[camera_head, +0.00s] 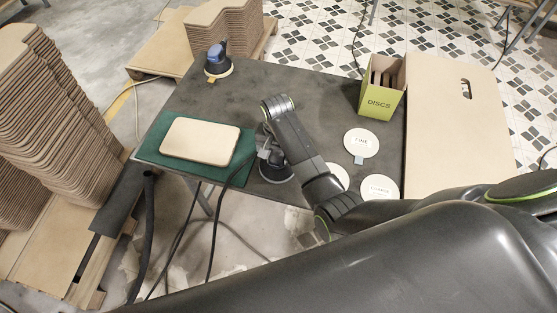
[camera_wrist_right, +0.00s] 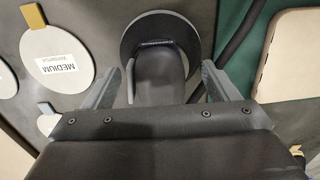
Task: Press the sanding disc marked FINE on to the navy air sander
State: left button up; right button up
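The sanding disc marked FINE (camera_head: 361,142) lies flat on the dark table, right of my right arm, with a blue-grey tab at its front edge. A sander with a blue body (camera_head: 217,62) stands at the table's back left, a tan tab showing under its front. A second, dark sander (camera_head: 277,174) stands near the front edge, partly hidden by my right arm. My right gripper (camera_head: 264,150) is over this dark sander. In the right wrist view its open fingers (camera_wrist_right: 162,76) stand either side of the dark sander's body (camera_wrist_right: 163,75), with gaps visible. My left gripper is out of view.
A disc marked MEDIUM (camera_wrist_right: 58,58) lies beside the dark sander. Another pale disc (camera_head: 380,187) lies near the front edge. A green DISCS box (camera_head: 379,104) stands at the back right, by a large board (camera_head: 450,130). A tan board (camera_head: 200,140) lies on a green mat (camera_head: 150,150).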

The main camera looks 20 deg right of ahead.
jog(key=shift+s, duration=0.1)
jog(key=c, duration=0.7)
jog(key=shift+r, duration=0.2)
jog(key=shift+w+a+r+p, duration=0.1)
jog(key=shift+w+r+p, duration=0.15)
jog(key=shift+r+p, duration=0.25)
jog(key=shift+c, duration=0.3)
jog(key=shift+r, duration=1.9)
jog(key=shift+s, duration=0.1)
